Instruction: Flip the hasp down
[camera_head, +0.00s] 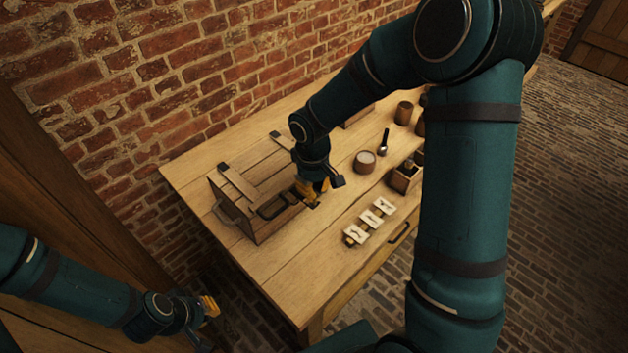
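A wooden box (255,226) stands at the left part of the wooden table, with dark metal fittings on its top and a handle on its left side. A dark looped metal piece, which looks like the hasp (272,207), shows at the box's front right. My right gripper (311,192), with yellow fingers, points down right beside this piece; I cannot tell if they touch. Its fingers are small and partly hidden, so their opening is unclear. My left gripper (209,307) is low at the left, off the table and away from the box; its opening is unclear.
The table (290,270) also holds several pale cards (369,222) at the front, a round jar (365,161), a dark scoop-like tool (383,143), a small open box (404,179) and brown jars (403,112). A brick wall (150,80) runs behind. My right arm covers the table's right side.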

